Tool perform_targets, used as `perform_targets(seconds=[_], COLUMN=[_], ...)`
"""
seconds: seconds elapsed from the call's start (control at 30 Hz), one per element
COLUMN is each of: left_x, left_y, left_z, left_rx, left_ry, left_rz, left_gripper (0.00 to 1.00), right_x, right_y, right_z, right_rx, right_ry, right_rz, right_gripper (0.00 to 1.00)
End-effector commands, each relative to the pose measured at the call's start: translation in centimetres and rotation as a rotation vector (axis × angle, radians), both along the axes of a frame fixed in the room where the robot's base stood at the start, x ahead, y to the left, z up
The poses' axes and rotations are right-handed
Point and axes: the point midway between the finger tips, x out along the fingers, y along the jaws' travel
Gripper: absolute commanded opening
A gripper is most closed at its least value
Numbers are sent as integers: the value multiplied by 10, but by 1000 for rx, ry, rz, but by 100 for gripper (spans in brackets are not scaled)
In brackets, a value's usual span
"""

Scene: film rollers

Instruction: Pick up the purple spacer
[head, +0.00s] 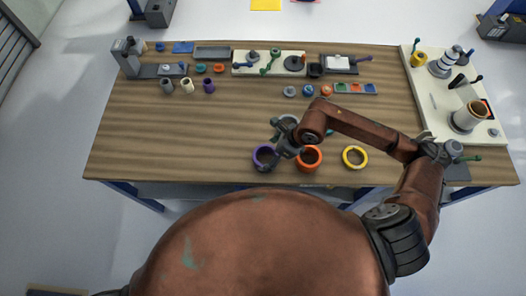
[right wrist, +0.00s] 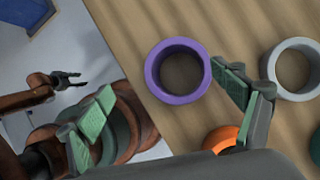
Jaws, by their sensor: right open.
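The purple spacer (head: 265,157) is a thick ring lying flat near the table's front edge, left of an orange ring. It also shows in the right wrist view (right wrist: 152,72), whole, with its hole facing the camera. My right gripper (head: 279,142) is open and empty, close above and beside the ring in the head view. In the right wrist view its green-padded fingers (right wrist: 162,82) are spread on either side of the ring, the right finger nearer it. Contact cannot be told. My left gripper (right wrist: 72,79) shows small beyond the table edge, fingers apart and empty.
An orange ring (head: 309,164) and a yellow ring (head: 346,159) lie to the right. A grey ring (right wrist: 272,69) lies beside the purple one. A smaller purple cylinder (head: 209,86) stands farther back. The front left tabletop (head: 170,140) is clear.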

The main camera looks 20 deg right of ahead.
Motion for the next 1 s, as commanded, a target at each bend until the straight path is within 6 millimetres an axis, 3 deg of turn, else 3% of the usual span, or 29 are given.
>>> perform_targets(seconds=[0.07, 0.17, 0.7, 1.0], left_x=[-1, -1, -7, -5], left_y=[0, 0, 1, 0], left_z=[0, 0, 3, 3], left_rx=[0, 0, 1, 1], left_ry=[1, 1, 9, 6], left_rz=[0, 1, 3, 2], left_gripper=[40, 40, 40, 40], right_x=[7, 11, 21, 22], right_y=[-19, -26, 4, 6], right_z=[-6, -15, -73, -81], right_rx=[-83, -125, -121, -124], right_ry=[-12, -15, -14, -15], right_rz=[2, 5, 9, 9], right_gripper=[87, 87, 87, 87])
